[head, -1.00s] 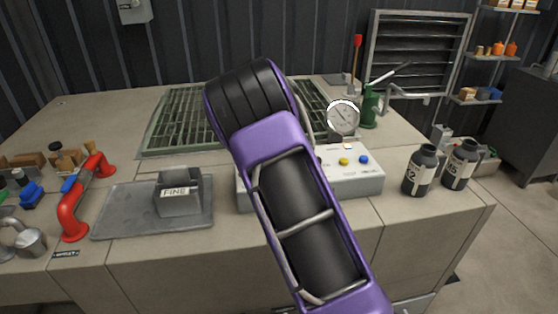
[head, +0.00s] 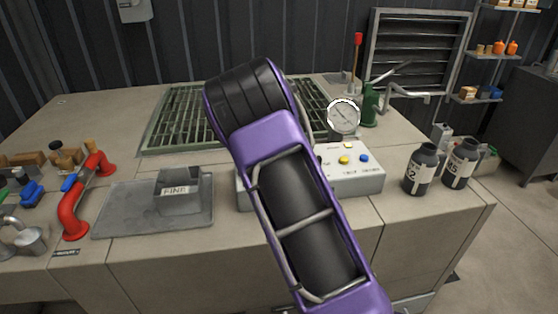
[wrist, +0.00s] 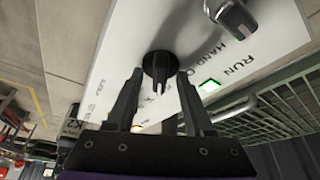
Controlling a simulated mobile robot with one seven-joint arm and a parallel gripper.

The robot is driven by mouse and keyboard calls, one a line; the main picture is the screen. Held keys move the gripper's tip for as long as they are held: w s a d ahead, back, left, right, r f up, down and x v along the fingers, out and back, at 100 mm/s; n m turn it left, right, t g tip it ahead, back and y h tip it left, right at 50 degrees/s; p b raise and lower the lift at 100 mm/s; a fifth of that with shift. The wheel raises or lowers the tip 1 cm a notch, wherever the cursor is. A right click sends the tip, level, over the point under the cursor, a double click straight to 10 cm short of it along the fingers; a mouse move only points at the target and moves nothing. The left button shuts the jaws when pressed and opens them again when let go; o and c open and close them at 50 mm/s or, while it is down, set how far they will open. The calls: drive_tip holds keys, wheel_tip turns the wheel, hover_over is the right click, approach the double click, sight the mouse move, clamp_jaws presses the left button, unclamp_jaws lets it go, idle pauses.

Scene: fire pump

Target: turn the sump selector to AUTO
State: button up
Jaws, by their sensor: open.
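A white control box (head: 352,183) stands on the bench, partly hidden behind my arm in the head view. In the wrist view its pale panel (wrist: 105,55) carries a black knob (wrist: 160,65) near the middle. A second dark knob (wrist: 236,18) sits at the top right, near the words HAND and RUN. I cannot tell from the lettering which one is the sump selector. My gripper (wrist: 161,74) is open, with one fingertip on each side of the middle knob. I cannot tell whether they touch it. My gripper is hidden in the head view.
A lit green lamp (wrist: 209,85) is beside RUN. A round gauge (head: 343,116) stands behind the box, and a grate (head: 180,118) lies behind my arm. Two dark bottles (head: 421,170) stand to the right. A grey tray (head: 125,207) and a red pipe (head: 76,205) are left.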

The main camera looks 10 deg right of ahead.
drive_tip(key=p+v, duration=0.1)
drive_tip(key=v, duration=1.6)
drive_tip(key=shift+r, duration=0.15)
